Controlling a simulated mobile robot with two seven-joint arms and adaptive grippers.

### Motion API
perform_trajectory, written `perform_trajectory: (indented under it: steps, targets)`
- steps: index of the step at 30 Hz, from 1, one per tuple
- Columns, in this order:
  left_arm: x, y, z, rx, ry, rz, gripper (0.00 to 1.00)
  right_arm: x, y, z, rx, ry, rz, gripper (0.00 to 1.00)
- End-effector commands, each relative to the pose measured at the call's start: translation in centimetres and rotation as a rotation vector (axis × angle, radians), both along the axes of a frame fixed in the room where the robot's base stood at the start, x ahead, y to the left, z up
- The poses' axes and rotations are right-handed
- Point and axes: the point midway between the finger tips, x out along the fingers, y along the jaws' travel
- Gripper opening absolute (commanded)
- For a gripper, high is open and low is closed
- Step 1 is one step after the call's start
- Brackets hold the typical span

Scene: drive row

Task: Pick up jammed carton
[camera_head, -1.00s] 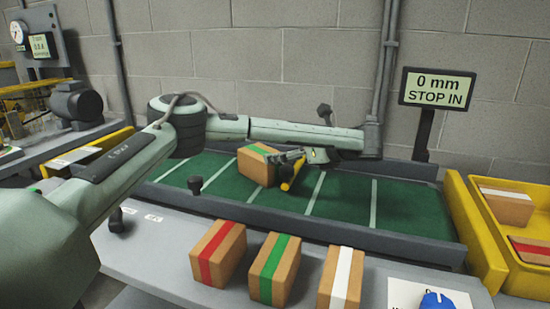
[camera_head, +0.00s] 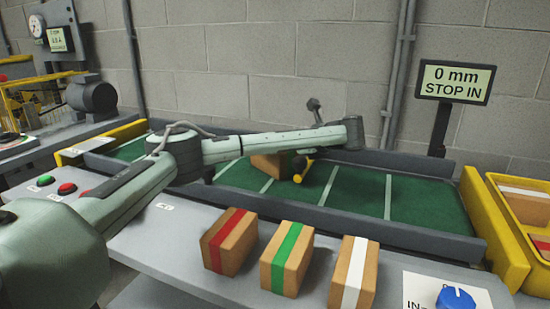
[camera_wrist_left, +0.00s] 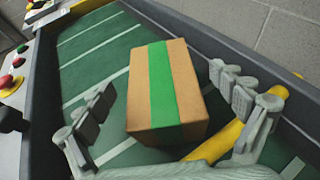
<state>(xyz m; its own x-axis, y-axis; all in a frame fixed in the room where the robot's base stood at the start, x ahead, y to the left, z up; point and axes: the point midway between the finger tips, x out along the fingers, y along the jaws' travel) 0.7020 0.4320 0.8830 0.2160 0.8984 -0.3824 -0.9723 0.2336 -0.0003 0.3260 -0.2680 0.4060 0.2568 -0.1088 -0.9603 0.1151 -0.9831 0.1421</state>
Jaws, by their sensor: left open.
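A brown carton with a green stripe (camera_wrist_left: 170,95) lies on the green belt, slightly turned to the belt's lines. In the head view the carton (camera_head: 267,168) is partly hidden behind my left arm. My left gripper (camera_wrist_left: 163,104) is open, with one finger on each side of the carton. A gap shows on the left side; on the right the fingertip is close, and I cannot tell whether it touches. A yellow bar (camera_wrist_left: 224,142) reaches across the belt beside the carton; its end (camera_head: 299,178) also shows in the head view. My right gripper is out of view.
Red-striped (camera_head: 229,241), green-striped (camera_head: 287,258) and white-striped (camera_head: 353,273) cartons stand on the front ledge. A yellow bin (camera_head: 490,222) with cartons stands at right. A sign (camera_head: 456,82) reads "0 mm STOP IN". Dark rails (camera_head: 345,222) edge the belt; its right part is clear.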

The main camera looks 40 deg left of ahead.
Motion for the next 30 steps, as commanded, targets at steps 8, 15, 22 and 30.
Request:
perform_trajectory:
  steps: [8,15,22,30]
  targets:
    - [0.02,0.07,-0.11,0.0,0.001,0.0,0.9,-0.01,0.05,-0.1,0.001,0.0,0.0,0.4]
    - [0.01,0.06,-0.11,0.0,0.001,0.0,0.6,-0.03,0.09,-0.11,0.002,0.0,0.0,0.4]
    - [0.0,0.05,-0.11,-0.001,0.0,0.0,0.32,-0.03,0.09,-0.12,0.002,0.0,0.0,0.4]
    - [0.04,0.06,0.04,0.0,-0.002,0.0,0.25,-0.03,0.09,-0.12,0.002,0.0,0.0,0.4]
